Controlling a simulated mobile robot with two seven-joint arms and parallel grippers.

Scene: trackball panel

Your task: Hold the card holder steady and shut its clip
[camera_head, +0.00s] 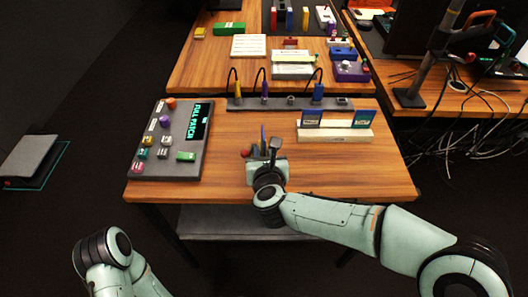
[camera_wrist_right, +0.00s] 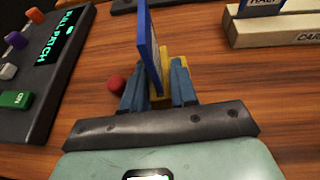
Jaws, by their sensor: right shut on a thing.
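My right gripper (camera_head: 266,156) is over the front middle of the near table, its arm coming in from the right. In the right wrist view its blue-grey fingers (camera_wrist_right: 158,82) are shut on the card holder (camera_wrist_right: 166,60), a small yellow piece with an upright blue panel (camera_wrist_right: 148,48) along its left side. The blue panel also shows edge-on in the head view (camera_head: 263,136). A red ball (camera_wrist_right: 116,85) sits just left of the fingers. The fingers hide much of the holder, and I cannot tell how its clip stands. My left gripper is out of view.
A white rack (camera_head: 335,135) with blue-topped cards is at the back right. Behind is a grey strip (camera_head: 275,103) with cables. The table's right front is clear.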

